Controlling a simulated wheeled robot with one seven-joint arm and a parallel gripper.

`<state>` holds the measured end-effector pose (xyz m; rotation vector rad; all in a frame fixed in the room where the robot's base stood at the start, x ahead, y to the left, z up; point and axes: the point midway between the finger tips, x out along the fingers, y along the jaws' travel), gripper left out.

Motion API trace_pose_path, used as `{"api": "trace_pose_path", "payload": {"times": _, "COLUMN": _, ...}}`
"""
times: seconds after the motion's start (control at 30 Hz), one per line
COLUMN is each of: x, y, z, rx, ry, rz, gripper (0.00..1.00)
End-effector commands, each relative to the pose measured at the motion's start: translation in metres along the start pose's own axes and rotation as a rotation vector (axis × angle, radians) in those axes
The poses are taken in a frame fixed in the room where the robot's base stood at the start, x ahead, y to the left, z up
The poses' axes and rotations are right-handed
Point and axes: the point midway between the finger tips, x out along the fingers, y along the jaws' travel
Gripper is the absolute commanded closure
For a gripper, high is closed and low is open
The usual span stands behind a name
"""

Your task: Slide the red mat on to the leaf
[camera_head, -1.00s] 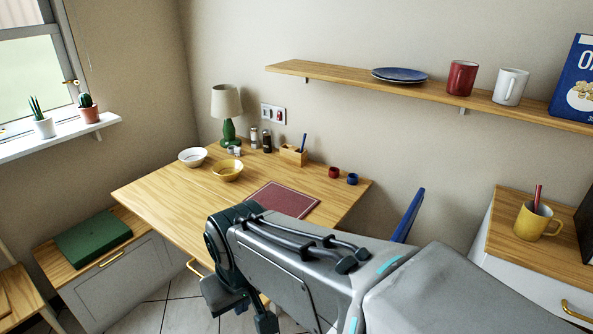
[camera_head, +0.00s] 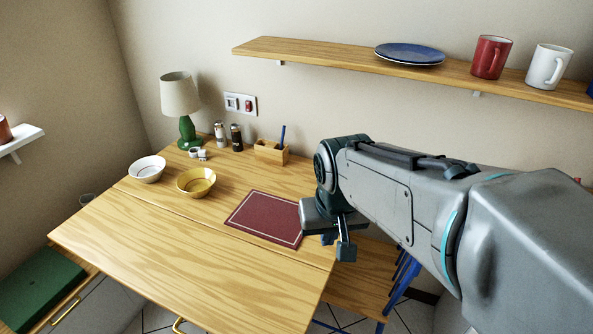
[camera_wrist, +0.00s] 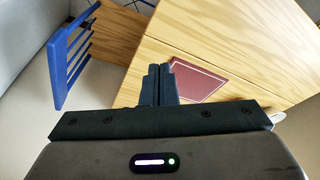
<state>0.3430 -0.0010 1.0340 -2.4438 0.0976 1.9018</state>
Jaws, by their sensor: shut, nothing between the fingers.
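The red mat (camera_head: 265,218) is flat, dark red with a pale border line. It lies on the rear part of the wooden table, close behind the seam. The leaf (camera_head: 180,265) is the bare wooden section on the near side of that seam. My gripper (camera_head: 344,250) is shut and empty by the table's right edge, to the right of the mat and apart from it. In the wrist view my shut fingers (camera_wrist: 159,72) point down beside the mat (camera_wrist: 198,82), covering part of its left side.
A yellow bowl (camera_head: 196,182), white bowl (camera_head: 147,168), green lamp (camera_head: 186,110), shakers (camera_head: 236,137) and wooden pen holder (camera_head: 271,152) stand behind and left of the mat. A blue-framed chair (camera_wrist: 70,60) stands by the table's right side. The leaf is clear.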

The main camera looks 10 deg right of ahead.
Motion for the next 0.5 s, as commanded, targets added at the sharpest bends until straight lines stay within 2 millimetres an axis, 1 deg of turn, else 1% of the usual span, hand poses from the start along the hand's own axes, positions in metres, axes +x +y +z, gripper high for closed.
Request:
{"api": "trace_pose_path", "payload": {"times": 0.03, "x": 0.004, "y": 0.001, "z": -0.020, "rx": 0.028, "ry": -0.005, "rz": 0.010, "gripper": 1.00}}
{"api": "trace_pose_path", "payload": {"times": 0.07, "x": 0.006, "y": 0.002, "z": -0.032, "rx": 0.047, "ry": -0.005, "rz": 0.016, "gripper": 1.00}}
{"api": "trace_pose_path", "payload": {"times": 0.1, "x": 0.009, "y": 0.003, "z": -0.049, "rx": 0.074, "ry": -0.004, "rz": 0.025, "gripper": 1.00}}
{"api": "trace_pose_path", "payload": {"times": 0.27, "x": 0.027, "y": 0.008, "z": -0.115, "rx": 0.179, "ry": 0.001, "rz": 0.060, "gripper": 1.00}}
{"api": "trace_pose_path", "payload": {"times": 0.3, "x": 0.033, "y": 0.009, "z": -0.131, "rx": 0.203, "ry": 0.003, "rz": 0.067, "gripper": 1.00}}
{"api": "trace_pose_path", "payload": {"times": 0.37, "x": 0.044, "y": 0.009, "z": -0.154, "rx": 0.239, "ry": 0.006, "rz": 0.079, "gripper": 1.00}}
{"api": "trace_pose_path", "payload": {"times": 0.4, "x": 0.052, "y": 0.009, "z": -0.169, "rx": 0.262, "ry": 0.008, "rz": 0.086, "gripper": 1.00}}
{"api": "trace_pose_path", "payload": {"times": 0.47, "x": 0.065, "y": 0.009, "z": -0.191, "rx": 0.297, "ry": 0.013, "rz": 0.096, "gripper": 1.00}}
{"api": "trace_pose_path", "payload": {"times": 0.5, "x": 0.075, "y": 0.009, "z": -0.205, "rx": 0.319, "ry": 0.016, "rz": 0.104, "gripper": 1.00}}
